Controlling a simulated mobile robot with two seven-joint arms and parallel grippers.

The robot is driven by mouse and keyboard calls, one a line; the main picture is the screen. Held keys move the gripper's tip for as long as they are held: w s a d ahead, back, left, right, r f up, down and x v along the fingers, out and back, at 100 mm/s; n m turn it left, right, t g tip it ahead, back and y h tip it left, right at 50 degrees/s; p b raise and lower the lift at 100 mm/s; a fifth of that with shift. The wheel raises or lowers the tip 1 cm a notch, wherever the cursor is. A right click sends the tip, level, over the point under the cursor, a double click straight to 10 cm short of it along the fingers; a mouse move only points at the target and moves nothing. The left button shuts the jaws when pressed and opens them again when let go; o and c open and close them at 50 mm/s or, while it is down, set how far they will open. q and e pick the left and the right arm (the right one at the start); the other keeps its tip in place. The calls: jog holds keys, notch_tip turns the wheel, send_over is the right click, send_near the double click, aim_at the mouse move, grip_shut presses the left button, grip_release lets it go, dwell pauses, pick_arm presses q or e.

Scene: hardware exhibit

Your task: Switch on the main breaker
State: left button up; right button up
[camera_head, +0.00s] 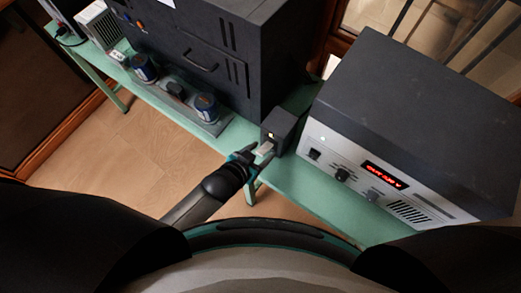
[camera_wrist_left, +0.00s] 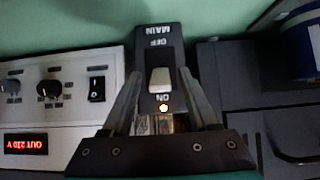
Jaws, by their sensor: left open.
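The main breaker (camera_head: 279,131) is a small dark box on the green bench, between a big dark cabinet and a power unit. In the left wrist view the breaker face (camera_wrist_left: 173,38) appears upside down, with MAIN, OFF and ON labels. Its pale switch lever (camera_wrist_left: 159,78) sits between OFF and ON; I cannot tell which way it is set. My right gripper is not in view.
The power unit (camera_head: 330,155) with a lit red display (camera_head: 383,175) stands right of the breaker. The dark cabinet (camera_head: 225,50) stands to the left, behind blue-and-dark cylindrical parts (camera_head: 206,107).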

pick_arm(q)
jog(key=p+v, duration=0.2)
jog(key=v, duration=1.3)
jog(key=shift+r, duration=0.15)
dwell(0.4)
jog(key=s+a+f+n+g+y+b, duration=0.1)
jog(key=s+a+f+b, duration=0.2)
jog(key=f, duration=0.7)
jog(key=s+a+f+g+y+b, duration=0.1)
jog(key=a+f+y+b, duration=0.3)
jog(key=f, duration=0.6)
jog(key=s+a+f+n+g+h+b, duration=0.15)
jog(key=f+b, duration=0.35)
jog(key=f, duration=0.6)
jog(key=s+a+f+g+y+b, duration=0.1)
jog(key=s+f+b, duration=0.3)
jog(key=f, duration=0.5)
jog(key=s+f+n+g+b, duration=0.1)
jog(key=s+f+g+b, duration=0.2)
jog(key=s+f+b, duration=0.2)
jog(key=s+f, duration=0.3)
jog(key=f, duration=0.1)
jog(key=shift+s+a+y, duration=0.25)
jog(key=shift+a+y, duration=0.1)
jog(key=shift+a, duration=0.05)
jog(key=shift+s+g, duration=0.1)
jog(key=shift+g, duration=0.15)
